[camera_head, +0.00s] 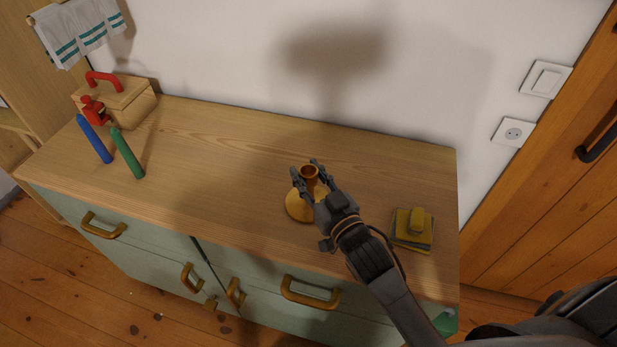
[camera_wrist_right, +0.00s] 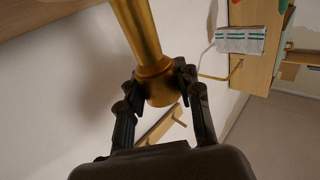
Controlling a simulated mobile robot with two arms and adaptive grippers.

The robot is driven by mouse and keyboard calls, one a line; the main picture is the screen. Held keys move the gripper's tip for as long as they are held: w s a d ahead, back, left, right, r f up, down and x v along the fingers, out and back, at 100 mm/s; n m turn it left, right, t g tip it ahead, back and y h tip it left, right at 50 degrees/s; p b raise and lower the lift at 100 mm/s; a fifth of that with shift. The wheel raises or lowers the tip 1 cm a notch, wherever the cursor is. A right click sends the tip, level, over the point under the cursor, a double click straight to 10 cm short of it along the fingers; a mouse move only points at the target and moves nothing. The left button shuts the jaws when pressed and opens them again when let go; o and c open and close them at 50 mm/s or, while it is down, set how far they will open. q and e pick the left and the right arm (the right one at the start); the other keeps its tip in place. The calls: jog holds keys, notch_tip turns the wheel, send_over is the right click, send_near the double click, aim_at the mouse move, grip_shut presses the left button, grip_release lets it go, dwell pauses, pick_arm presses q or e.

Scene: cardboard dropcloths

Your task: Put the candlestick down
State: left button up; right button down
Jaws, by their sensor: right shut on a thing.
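A brass candlestick (camera_head: 299,207) with a round base stands upright at the wooden top of the green cabinet (camera_head: 220,160), right of its middle. My right gripper (camera_head: 314,178) is shut on the candlestick near its upper end. In the right wrist view the brass stem (camera_wrist_right: 140,35) runs between the two dark fingers (camera_wrist_right: 160,90). From these views I cannot tell for certain whether the base touches the wood. My left gripper is not in view.
Yellow and dark folded cloths or sponges (camera_head: 412,229) lie at the right. The wood between is clear. A wall runs behind.

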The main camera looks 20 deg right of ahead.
jog(key=shift+r, duration=0.1)
jog(key=c, duration=1.3)
grip_release()
jog(key=shift+f, duration=0.2)
jog(key=o, duration=0.4)
jog(key=shift+r, duration=0.1)
jog(key=shift+s, duration=0.15)
jog(key=shift+s+d+r+b, duration=0.1)
jog(key=shift+s+d+b, duration=0.3)
jog(key=shift+s, duration=1.55)
jog(key=shift+s+d+f+b, duration=0.1)
jog(key=shift+s+d+b, duration=0.25)
jog(key=shift+s, duration=1.55)
jog(key=shift+s+d+r+b, duration=0.1)
jog(key=shift+s+d+b, duration=0.25)
jog(key=shift+s, duration=1.6)
